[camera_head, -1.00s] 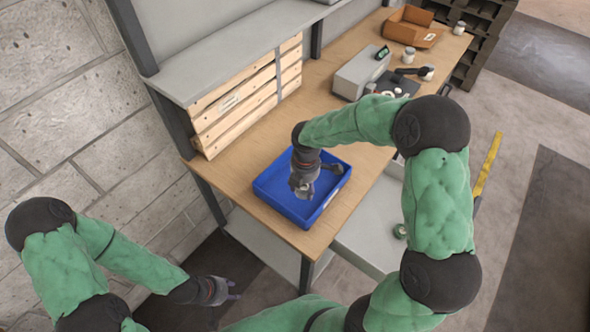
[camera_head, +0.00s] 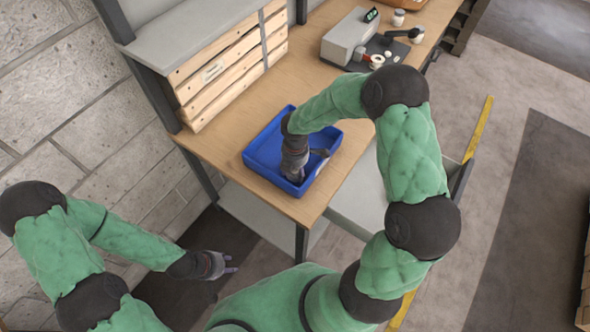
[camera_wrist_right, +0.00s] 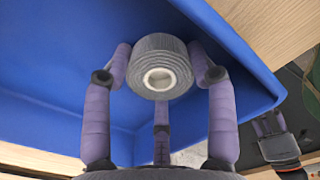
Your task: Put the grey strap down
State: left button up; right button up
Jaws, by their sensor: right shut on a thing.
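The grey strap (camera_wrist_right: 160,68) is a rolled coil with a pale core. It shows in the right wrist view between the fingers of my right gripper (camera_wrist_right: 160,75), which is shut on it. In the head view my right gripper (camera_head: 296,176) is down inside the blue tray (camera_head: 262,133), near its front part; the strap is hidden there. In the wrist view the tray's blue wall (camera_wrist_right: 235,45) lies around the coil; I cannot tell whether the coil touches the tray floor. My left gripper (camera_head: 230,266) hangs beside the bench, away from the tray, with its fingers apart and empty.
The wooden bench (camera_head: 222,160) carries the tray near its front edge. Wooden drawers (camera_head: 225,75) stand behind at the left. A grey machine (camera_head: 348,38) and a dark mat with small items (camera_head: 385,52) stand farther right. The bench between drawers and machine is clear.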

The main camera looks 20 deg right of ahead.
aim_at(295, 170)
jog(key=shift+f, duration=0.15)
jog(key=o, duration=1)
jog(key=shift+c, duration=0.2)
notch_tip(295, 170, up, 12)
jog(key=p, duration=0.3)
jog(key=shift+r, duration=0.25)
